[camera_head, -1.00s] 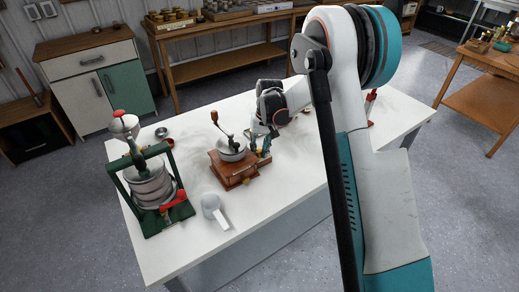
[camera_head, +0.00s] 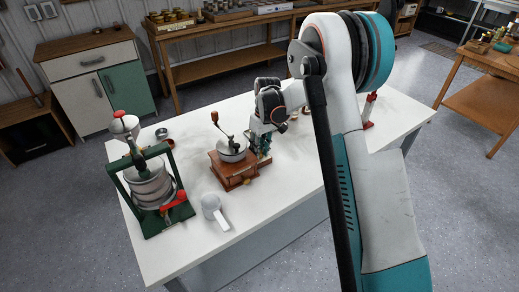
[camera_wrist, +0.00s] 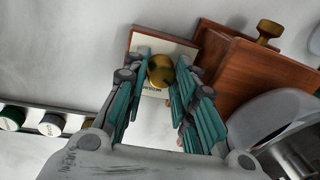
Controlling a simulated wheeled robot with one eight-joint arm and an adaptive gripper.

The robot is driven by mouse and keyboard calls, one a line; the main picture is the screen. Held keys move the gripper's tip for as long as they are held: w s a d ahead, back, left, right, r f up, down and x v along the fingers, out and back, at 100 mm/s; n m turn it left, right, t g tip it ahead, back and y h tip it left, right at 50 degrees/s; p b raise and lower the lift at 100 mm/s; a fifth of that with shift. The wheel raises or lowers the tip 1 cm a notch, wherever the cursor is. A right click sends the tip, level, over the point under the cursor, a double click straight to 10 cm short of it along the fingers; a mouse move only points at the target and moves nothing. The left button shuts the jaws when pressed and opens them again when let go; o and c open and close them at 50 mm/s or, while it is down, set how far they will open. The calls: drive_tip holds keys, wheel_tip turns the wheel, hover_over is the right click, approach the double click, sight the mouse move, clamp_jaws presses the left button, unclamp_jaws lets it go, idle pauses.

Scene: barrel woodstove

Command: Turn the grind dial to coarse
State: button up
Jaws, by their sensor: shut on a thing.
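The grinder is a wooden box mill (camera_head: 230,172) with a metal bowl and crank, standing on the white table. In the wrist view its reddish wood body (camera_wrist: 255,75) is at the right. The grind dial, a round brass knob (camera_wrist: 161,72), sits over a pale labelled plate (camera_wrist: 150,92) in a wooden frame beside the box. My gripper (camera_wrist: 160,80) has its teal fingers on either side of the knob and is shut on it. In the head view my gripper (camera_head: 263,155) is at the right side of the mill. The plate's lettering is too small to read, and the fingers cover part of it.
A green-framed press (camera_head: 152,190) stands at the left of the white table (camera_head: 190,262). A white scoop (camera_head: 214,210) lies in front of the mill. A red object (camera_head: 368,112) stands to the right. Several small jars (camera_wrist: 45,122) show at lower left in the wrist view.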

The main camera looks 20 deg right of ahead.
drive_tip(key=o, duration=0.8)
drive_tip(key=r, duration=0.4)
drive_tip(key=d+r, duration=0.1)
drive_tip(key=r, duration=0.7)
drive_tip(key=shift+w+d, duration=0.2)
drive_tip(key=shift+w, duration=0.15)
drive_tip(key=s+a+r+m+t, duration=0.15)
drive_tip(key=s+r+t, duration=0.25)
drive_tip(key=s+r, duration=1.15)
drive_tip(key=s+f+m+t, duration=0.1)
drive_tip(key=s, duration=0.5)
drive_tip(key=s+f+m+t, duration=0.1)
drive_tip(key=s, duration=0.5)
drive_tip(key=s+f+m+t+h, duration=0.1)
drive_tip(key=s+f, duration=0.1)
drive_tip(key=s, duration=0.5)
drive_tip(key=shift+s+t, duration=0.1)
drive_tip(key=shift+t, duration=0.3)
